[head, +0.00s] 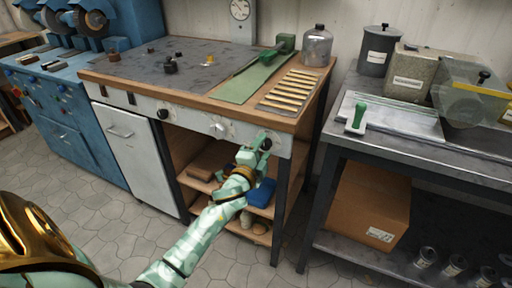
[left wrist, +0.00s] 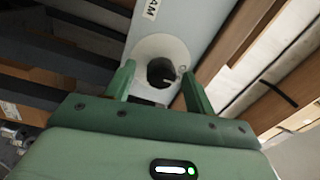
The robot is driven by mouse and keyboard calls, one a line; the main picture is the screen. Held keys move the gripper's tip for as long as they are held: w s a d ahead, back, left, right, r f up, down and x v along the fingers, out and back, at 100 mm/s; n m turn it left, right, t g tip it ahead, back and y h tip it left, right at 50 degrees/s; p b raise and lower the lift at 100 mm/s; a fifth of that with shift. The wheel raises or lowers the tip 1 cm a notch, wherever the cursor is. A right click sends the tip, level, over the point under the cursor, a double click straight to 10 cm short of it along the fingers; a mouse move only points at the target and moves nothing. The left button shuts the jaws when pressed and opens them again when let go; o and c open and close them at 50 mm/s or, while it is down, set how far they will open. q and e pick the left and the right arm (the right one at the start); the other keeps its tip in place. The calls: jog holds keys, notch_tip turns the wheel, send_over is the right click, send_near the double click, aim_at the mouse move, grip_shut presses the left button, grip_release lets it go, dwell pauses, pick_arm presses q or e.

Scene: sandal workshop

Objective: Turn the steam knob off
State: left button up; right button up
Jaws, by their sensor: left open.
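The steam knob (left wrist: 161,72) is black and round, on a pale round plate below a label ending in "AM" in the left wrist view. A light pointer mark shows on its face. In the head view the knob (head: 266,144) is at the right end of the bench's front panel, partly hidden by my gripper. My left gripper (head: 257,151) is open at the panel. In the left wrist view its two green fingers stand on either side of the knob; I cannot tell whether they touch it. My right gripper is not in view.
The front panel also carries a pale knob (head: 218,127) and a black knob (head: 162,113). Below is an open shelf with a blue item (head: 262,193). A dark metal table (head: 440,150) stands to the right. The tiled floor in front is clear.

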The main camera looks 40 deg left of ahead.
pick_arm(q)
jog(key=p+v, duration=0.2)
jog(key=v, duration=1.4)
jog(key=shift+p, duration=0.3)
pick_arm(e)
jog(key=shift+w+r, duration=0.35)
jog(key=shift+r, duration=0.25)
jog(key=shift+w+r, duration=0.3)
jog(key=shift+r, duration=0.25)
pick_arm(q)
jog(key=shift+f, duration=0.15)
